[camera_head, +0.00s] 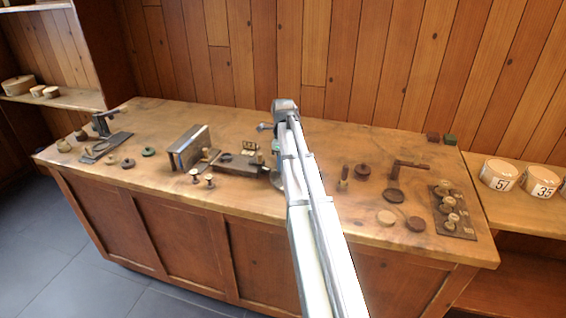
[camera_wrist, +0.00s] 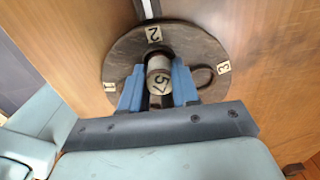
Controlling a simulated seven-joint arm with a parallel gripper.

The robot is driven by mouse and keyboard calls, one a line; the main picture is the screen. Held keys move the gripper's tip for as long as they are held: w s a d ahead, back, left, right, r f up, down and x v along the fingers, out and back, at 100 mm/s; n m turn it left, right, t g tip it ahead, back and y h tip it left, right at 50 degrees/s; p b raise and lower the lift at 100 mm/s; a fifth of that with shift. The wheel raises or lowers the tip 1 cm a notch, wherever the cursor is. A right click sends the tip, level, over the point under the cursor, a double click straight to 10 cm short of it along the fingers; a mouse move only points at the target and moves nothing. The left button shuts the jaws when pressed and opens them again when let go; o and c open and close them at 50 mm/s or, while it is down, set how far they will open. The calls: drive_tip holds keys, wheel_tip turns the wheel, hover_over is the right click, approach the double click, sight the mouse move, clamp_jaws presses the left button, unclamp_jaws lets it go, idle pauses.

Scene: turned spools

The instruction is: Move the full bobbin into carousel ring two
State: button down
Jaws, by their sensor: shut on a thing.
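My gripper (camera_wrist: 158,90) has blue fingers shut on a pale, round-ended bobbin (camera_wrist: 159,66) with a dark mark like a 5 on its end. Beyond it is a dark round carousel (camera_wrist: 200,45) with tags 1, 2 and 3 around its rim. The bobbin is over the carousel's middle to near side, in line with tag 2 (camera_wrist: 153,34). A dark ring shows beside tag 3 (camera_wrist: 224,68). I cannot tell whether the bobbin touches the carousel or sits in a ring. In the head view my arm hides the fingers and bobbin.
On the wooden bench (camera_head: 340,212), a metal angle block (camera_head: 188,147) stands left of my arm, near small knobs and discs. Right of it are dark discs (camera_head: 393,195) and a board of turned knobs (camera_head: 452,212). Numbered tubs (camera_head: 499,174) stand on the right shelf.

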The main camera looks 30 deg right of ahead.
drive_tip(key=c, duration=0.8)
unclamp_jaws()
drive_tip(key=shift+o, duration=0.2)
drive_tip(key=shift+r, duration=0.15)
drive_tip(key=shift+r, duration=4.1)
